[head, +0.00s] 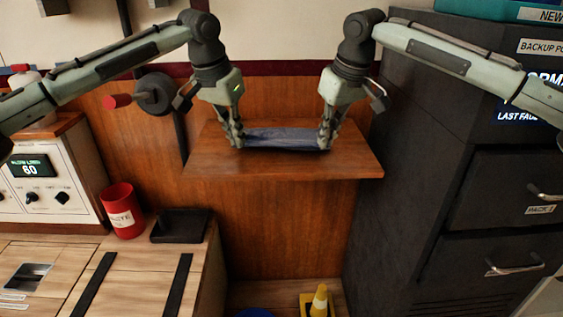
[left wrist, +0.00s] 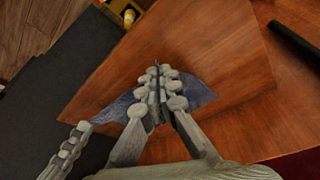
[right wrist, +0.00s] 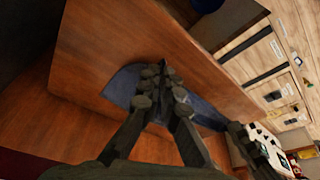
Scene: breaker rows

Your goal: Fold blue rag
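The blue rag (head: 280,138) lies on the brown wooden shelf (head: 285,166) as a wide, narrow strip in the head view. My left gripper (head: 237,142) is at its left end and my right gripper (head: 325,142) at its right end. In the left wrist view the fingertips (left wrist: 157,78) meet, with a bit of blue cloth peaking between them, and the rag (left wrist: 198,92) spreads to both sides. In the right wrist view the fingertips (right wrist: 163,75) also meet over the rag (right wrist: 122,84), seemingly pinching it. The fingers hide part of the cloth.
A dark cabinet (head: 410,190) stands close to the right of the shelf. To the left are a red cup (head: 122,212), a black tray (head: 180,226) and a wall-mounted dark wheel with a red handle (head: 155,93). The shelf's front strip is bare.

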